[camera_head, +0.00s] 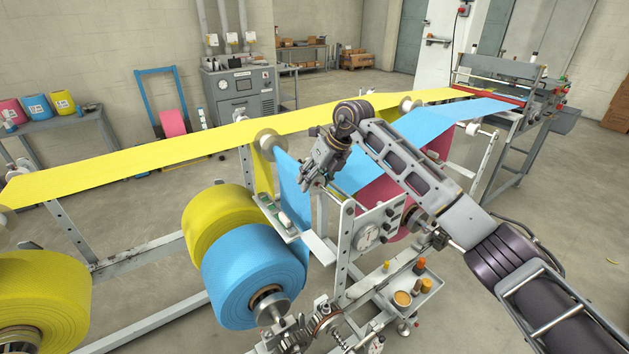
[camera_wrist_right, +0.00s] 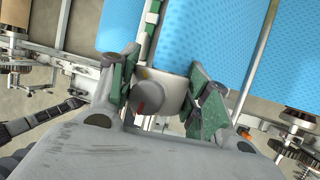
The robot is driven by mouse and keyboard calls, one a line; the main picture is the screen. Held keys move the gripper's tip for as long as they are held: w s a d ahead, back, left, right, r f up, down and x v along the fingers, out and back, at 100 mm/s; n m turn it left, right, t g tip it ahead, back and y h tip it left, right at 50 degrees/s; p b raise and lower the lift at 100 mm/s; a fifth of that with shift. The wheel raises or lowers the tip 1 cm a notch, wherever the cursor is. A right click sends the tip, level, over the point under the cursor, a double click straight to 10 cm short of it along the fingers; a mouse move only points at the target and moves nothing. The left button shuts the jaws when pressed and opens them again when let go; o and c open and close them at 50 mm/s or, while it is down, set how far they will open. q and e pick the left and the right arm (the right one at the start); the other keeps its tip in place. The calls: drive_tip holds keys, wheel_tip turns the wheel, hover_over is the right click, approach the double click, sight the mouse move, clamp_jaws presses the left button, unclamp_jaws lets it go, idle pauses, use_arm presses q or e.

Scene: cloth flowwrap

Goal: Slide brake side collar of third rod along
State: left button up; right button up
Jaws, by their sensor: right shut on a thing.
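My right gripper (camera_head: 308,178) reaches in from the right and is at the blue web, above the machine's side plate. In the right wrist view, its green-padded fingers (camera_wrist_right: 162,92) are shut on a pale grey collar (camera_wrist_right: 172,90), one on each side. The collar has a round grey knob with a red mark, and a small yellow mark shows nearby. Blue dimpled web (camera_wrist_right: 190,40) lies right beyond the collar. The rod under the collar is mostly hidden, and I cannot tell which rod it is. In the head view the collar is hidden by the gripper. My left gripper is not in view.
A large blue roll (camera_head: 240,275) and a yellow roll (camera_head: 213,215) hang below the gripper. The yellow web (camera_head: 150,153) runs across behind it. A side plate with a dial gauge (camera_head: 367,237) and a small parts tray (camera_head: 412,300) stand close below the arm.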

drive_tip(key=o, duration=1.5)
drive_tip(key=shift+r, duration=0.1)
drive_tip(key=shift+v, duration=5.95)
drive_tip(key=shift+d, duration=0.1)
